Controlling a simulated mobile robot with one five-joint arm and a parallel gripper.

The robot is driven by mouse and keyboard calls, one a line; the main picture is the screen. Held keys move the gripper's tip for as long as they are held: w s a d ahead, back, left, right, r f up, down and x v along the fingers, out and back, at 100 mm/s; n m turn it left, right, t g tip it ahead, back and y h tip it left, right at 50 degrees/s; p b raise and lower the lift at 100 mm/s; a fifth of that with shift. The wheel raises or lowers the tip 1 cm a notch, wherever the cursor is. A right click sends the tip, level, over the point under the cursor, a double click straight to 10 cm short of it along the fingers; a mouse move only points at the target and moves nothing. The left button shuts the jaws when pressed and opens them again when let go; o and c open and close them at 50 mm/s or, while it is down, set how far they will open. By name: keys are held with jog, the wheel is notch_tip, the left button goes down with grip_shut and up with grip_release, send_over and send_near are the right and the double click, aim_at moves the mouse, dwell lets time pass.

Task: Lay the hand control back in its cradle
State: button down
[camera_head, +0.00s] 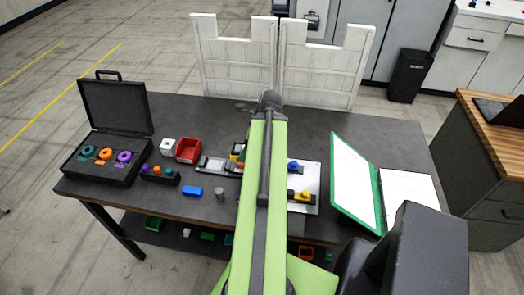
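My green arm rises through the middle of the view and ends in a dark joint above the table's far part. On a light plate (313,178) right of the arm sit a blue piece (293,166) and a yellow piece (299,196) on dark bases.
White panels (235,62) stand behind.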

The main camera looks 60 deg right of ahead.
jog(key=shift+w+a, duration=0.15)
jog(key=shift+d+r, duration=0.15)
jog(key=shift+d, duration=0.1)
jog(key=s+d+r+p, duration=0.1)
jog(key=d, duration=0.4)
jog(key=w+f+b, duration=0.2)
jog(key=w, duration=0.1)
jog(key=w+f+b, duration=0.2)
jog(key=w, duration=0.2)
jog(key=w+d+f+b, duration=0.1)
jog(key=w+f+b, duration=0.1)
jog(key=w+f, duration=0.1)
jog(key=shift+w+f+b, duration=0.1)
jog(key=shift+w+b, duration=0.3)
jog(key=shift+w, duration=0.5)
notch_tip(320, 180, down, 4)
jog(key=b, duration=0.4)
jog(key=shift+f, duration=0.15)
jog(key=shift+r, duration=0.2)
jog(key=shift+f, duration=0.15)
jog(key=c, duration=0.7)
grip_release()
jog(key=shift+o, duration=0.2)
